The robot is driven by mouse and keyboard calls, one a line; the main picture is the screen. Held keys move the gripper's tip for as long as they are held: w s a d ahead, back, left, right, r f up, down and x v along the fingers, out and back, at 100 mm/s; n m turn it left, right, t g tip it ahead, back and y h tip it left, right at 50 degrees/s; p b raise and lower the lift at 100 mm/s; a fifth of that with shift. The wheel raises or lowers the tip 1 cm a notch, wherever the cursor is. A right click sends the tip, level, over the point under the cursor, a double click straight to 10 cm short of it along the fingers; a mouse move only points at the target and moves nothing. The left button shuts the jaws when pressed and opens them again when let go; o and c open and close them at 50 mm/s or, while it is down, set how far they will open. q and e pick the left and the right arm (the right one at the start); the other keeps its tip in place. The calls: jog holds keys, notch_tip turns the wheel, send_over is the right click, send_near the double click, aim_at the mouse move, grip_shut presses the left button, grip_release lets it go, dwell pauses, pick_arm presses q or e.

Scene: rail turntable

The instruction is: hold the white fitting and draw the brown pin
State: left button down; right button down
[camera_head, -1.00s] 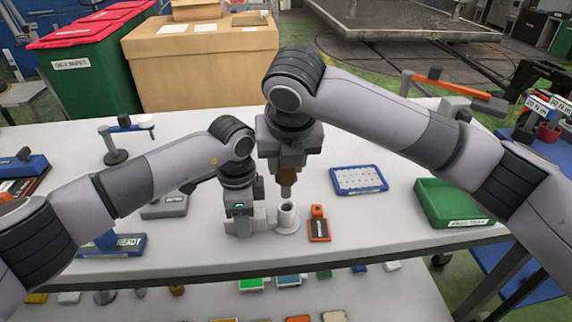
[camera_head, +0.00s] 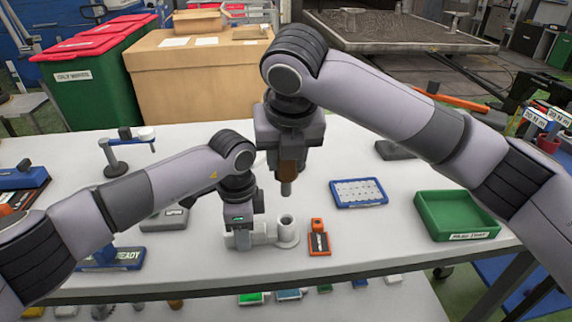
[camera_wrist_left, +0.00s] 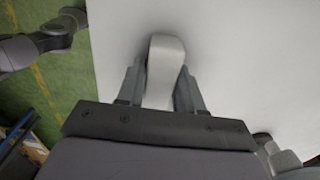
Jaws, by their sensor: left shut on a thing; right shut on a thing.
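The white fitting (camera_head: 287,231) stands upright on the white table, its open round top showing. My left gripper (camera_head: 239,235) is shut on the fitting's side arm, to the left of the upright part. In the left wrist view the pale end of the fitting (camera_wrist_left: 164,68) sits between the two fingers. My right gripper (camera_head: 289,158) is shut on the brown pin (camera_head: 288,172). The pin points down, with its grey lower end above the fitting's opening and clear of it. The pin's upper part is hidden by the gripper.
An orange and black block (camera_head: 319,238) lies just right of the fitting. A blue-rimmed tray (camera_head: 359,192) and a green tray (camera_head: 455,213) lie further right. A grey box (camera_head: 166,218) and a blue stand (camera_head: 112,255) are at the left.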

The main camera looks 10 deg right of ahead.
jog(key=shift+r, duration=0.8)
pick_arm(q)
jog(key=c, duration=0.6)
grip_release()
jog(key=shift+c, duration=0.2)
jog(key=shift+r, duration=0.1)
